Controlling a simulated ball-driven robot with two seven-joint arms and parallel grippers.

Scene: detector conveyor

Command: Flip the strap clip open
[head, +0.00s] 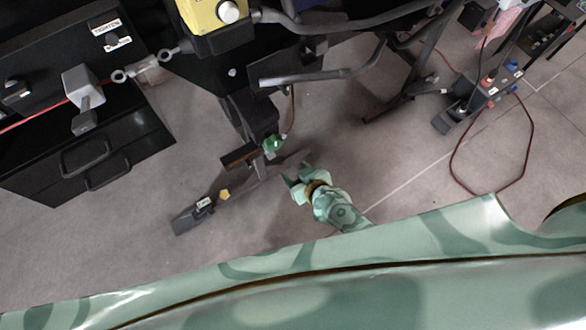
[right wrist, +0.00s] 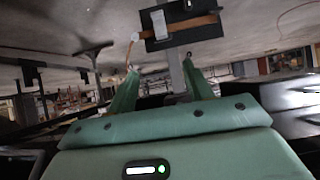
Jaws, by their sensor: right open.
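My right gripper (head: 297,172) is open and empty in the head view, to the right of a dark box with a brown strap (head: 240,155). In the right wrist view, the two green fingers of my right gripper (right wrist: 160,66) are spread apart. Beyond their tips is the black box (right wrist: 207,32) with the brown strap (right wrist: 203,21) across it. A pale grey piece (right wrist: 159,25) on the strap looks like the strap clip; whether it is open or closed I cannot tell. The fingers appear apart from it. My left gripper is not in view.
A grey post (right wrist: 176,72) stands below the box. A long flat bar (head: 185,221) lies at lower left of the head view.

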